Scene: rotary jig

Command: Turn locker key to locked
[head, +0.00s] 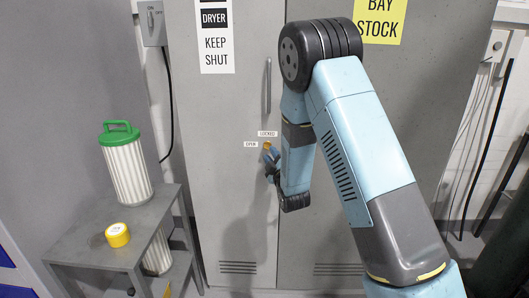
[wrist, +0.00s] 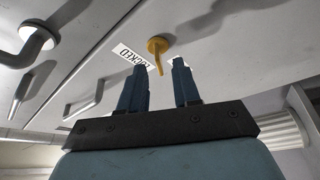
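The yellow locker key (head: 267,145) is on the grey locker door, below the LOCKED label (head: 268,133) and to the right of the OPEN label (head: 251,144). In the wrist view the key (wrist: 158,47) has a round base and a narrow handle. The LOCKED label (wrist: 132,57) is to its left there, and a white label is partly hidden by the right finger. My gripper (wrist: 157,75) is open, with the end of the key's handle showing between its two blue fingertips. I cannot tell whether they touch it. In the head view my gripper (head: 271,160) is just below the key.
A long door handle (head: 267,87) is above the key; several metal handles show at the left of the wrist view. A grey side table (head: 105,245) at the left holds a green-lidded white canister (head: 128,172) and a yellow roll (head: 117,235). A switch box (head: 152,23) hangs beside the locker.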

